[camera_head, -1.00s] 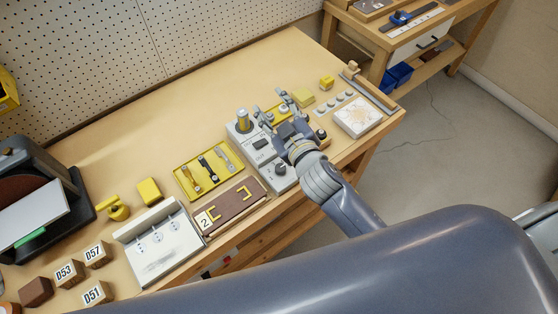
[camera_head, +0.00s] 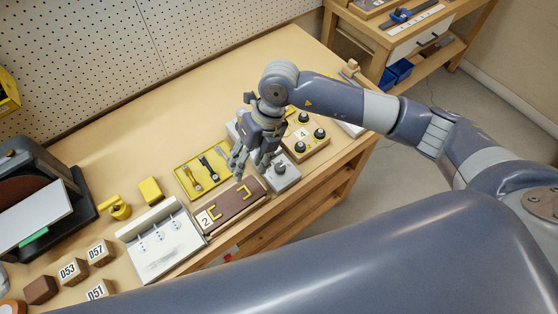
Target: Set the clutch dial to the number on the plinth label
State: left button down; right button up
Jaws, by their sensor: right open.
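A brown plinth (camera_head: 231,206) with yellow corner brackets lies near the bench's front edge. Its white label (camera_head: 205,221) reads 2. Right of it is a grey unit with a dark round dial (camera_head: 280,168) on its front part; its setting is too small to read. My right gripper (camera_head: 246,164) is open, fingers pointing down, above the area between the yellow tool tray and the grey unit. It seems empty and hides most of the unit's rear part. My left gripper is not in view.
A yellow tray (camera_head: 178,172) with tools lies left of the gripper. A board with several black knobs and a 4 label (camera_head: 302,134) is to the right. A white panel (camera_head: 157,262) and numbered blocks (camera_head: 72,271) stand at left. The back of the bench is clear.

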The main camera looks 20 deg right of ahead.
aim_at(280, 167)
jog(key=w+d+t+h, duration=0.1)
jog(key=w+d+h, duration=0.25)
jog(key=d, duration=0.55)
jog(key=shift+m+h, duration=0.25)
jog(key=shift+m, duration=0.05)
jog(key=f+p, duration=0.1)
jog(key=f, duration=0.3)
jog(key=f+p, duration=0.2)
jog(key=f, duration=0.3)
jog(key=shift+s+a+f, duration=0.15)
jog(key=shift+a+f, duration=0.05)
jog(key=shift+f, duration=0.65)
jog(key=c, duration=1.1)
